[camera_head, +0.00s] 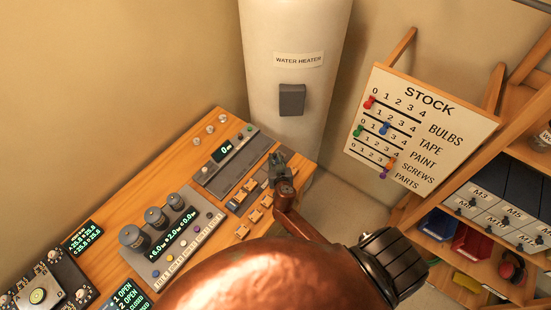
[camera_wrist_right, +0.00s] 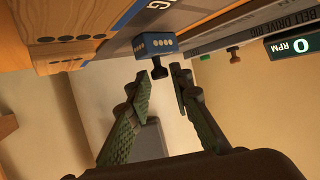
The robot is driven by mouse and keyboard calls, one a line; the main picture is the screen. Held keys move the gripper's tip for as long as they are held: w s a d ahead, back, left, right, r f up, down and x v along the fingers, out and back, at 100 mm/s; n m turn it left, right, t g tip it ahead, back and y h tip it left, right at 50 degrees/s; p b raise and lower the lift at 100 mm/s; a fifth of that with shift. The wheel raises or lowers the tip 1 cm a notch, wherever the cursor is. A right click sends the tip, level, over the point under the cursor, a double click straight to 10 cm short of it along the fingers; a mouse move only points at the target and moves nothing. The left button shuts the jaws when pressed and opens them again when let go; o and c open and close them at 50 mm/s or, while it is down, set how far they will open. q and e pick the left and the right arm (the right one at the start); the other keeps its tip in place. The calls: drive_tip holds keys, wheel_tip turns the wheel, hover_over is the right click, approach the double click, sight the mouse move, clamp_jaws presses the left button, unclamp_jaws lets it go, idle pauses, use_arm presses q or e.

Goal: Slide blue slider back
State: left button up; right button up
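I take this block for the blue slider. My right gripper (camera_wrist_right: 161,80) is open, its fingertips on either side of the knob with a gap to each. In the head view the right gripper (camera_head: 277,162) is over the right edge of the wooden bench (camera_head: 205,150), and it and my arm hide the slider. My left gripper is out of view.
A control panel (camera_head: 170,240) is to the left. The water heater (camera_head: 295,45) stands behind the bench. A stock board (camera_head: 415,130) with coloured pegs and a shelf are on the right.

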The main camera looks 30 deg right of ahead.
clamp_jaws()
idle(0.3)
drive_tip(key=b, duration=0.2)
hover_over(287, 152)
drive_tip(key=shift+a+f, duration=0.1)
drive_tip(key=shift+r, duration=0.2)
drive_tip(key=shift+o, duration=2)
unclamp_jaws()
drive_tip(key=shift+d+f, duration=0.15)
drive_tip(key=shift+d, duration=0.1)
drive_tip(key=shift+a, duration=0.1)
